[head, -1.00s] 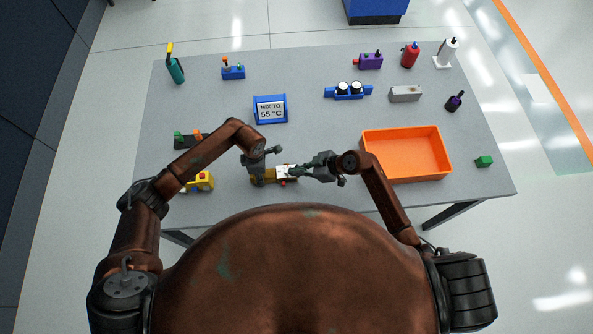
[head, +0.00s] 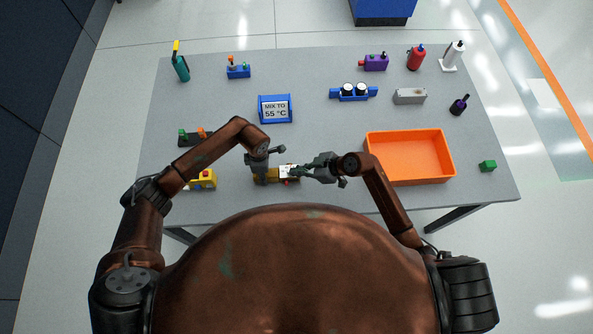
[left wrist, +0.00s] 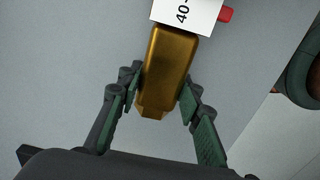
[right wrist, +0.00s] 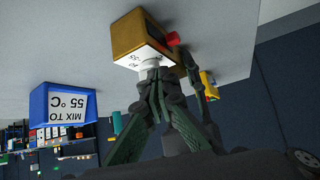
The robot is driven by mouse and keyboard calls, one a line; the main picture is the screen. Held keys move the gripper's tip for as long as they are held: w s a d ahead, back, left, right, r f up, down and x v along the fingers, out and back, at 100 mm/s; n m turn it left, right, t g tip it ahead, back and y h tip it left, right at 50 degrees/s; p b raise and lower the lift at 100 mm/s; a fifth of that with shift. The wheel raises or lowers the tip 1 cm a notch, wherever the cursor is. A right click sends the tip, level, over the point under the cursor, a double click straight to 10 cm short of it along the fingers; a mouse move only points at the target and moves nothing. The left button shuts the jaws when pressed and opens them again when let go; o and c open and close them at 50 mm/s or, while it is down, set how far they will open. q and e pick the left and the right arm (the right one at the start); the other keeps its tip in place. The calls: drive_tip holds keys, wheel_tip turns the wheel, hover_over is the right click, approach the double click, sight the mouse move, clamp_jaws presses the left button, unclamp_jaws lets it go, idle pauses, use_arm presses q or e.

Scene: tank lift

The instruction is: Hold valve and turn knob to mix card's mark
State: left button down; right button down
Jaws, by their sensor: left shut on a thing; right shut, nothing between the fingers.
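The brass mixing valve (head: 270,178) lies near the table's front edge, with a white scale face and a red stub. The left wrist view shows its gold body (left wrist: 168,62) and the digits 40 on the white face (left wrist: 188,12). My left gripper (left wrist: 162,88) is shut on the body, one finger on each side. My right gripper (right wrist: 155,82) is shut and empty, its fingertips at the valve's white end (right wrist: 150,62); whether they touch the knob I cannot tell. The knob's pointer is hidden. The blue-framed mix card (head: 275,108) reads "MIX TO 55 °C".
An orange tray (head: 450,160) stands right of my right gripper. A yellow block-like item (head: 204,180) and a dark base with green and orange parts (head: 192,138) lie left, near my left arm. Bottles and other fittings stand along the back. The table between card and tray is clear.

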drive_tip(key=shift+s+a, duration=0.35)
drive_tip(key=shift+a, duration=0.1)
drive_tip(key=shift+s+a+f, duration=0.1)
drive_tip(key=shift+a, duration=0.6)
idle(0.4)
drive_tip(key=shift+d, duration=0.1)
idle(0.4)
